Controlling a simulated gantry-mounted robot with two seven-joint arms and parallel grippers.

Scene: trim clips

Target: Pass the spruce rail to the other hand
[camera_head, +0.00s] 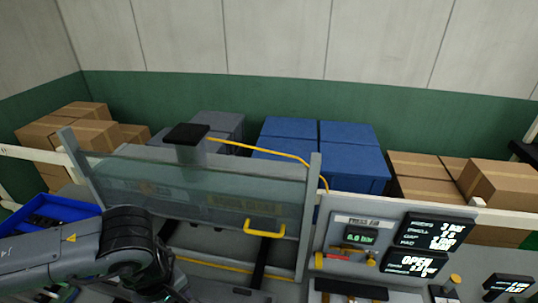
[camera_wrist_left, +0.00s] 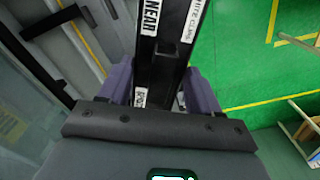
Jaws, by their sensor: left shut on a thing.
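In the left wrist view my left gripper (camera_wrist_left: 157,88) has its purple fingers closed on either side of a long black rail, which I take to be the spruce rail (camera_wrist_left: 168,60). The rail runs up and away out of the top of the picture. White labels are on it; one reads "NEAR", and others are partly cut off or too small to read surely. In the head view my left arm comes in at the lower left, and its gripper and the rail do not show clearly there. My right gripper is in neither view.
A fixture with a clear guard (camera_head: 190,195) and yellow handle (camera_head: 264,229) stands ahead. A press panel with displays (camera_head: 415,262) is to its right. A blue tray (camera_head: 50,213) is at the left. Blue boxes (camera_head: 340,160) and cartons (camera_head: 505,185) stand behind a white rail.

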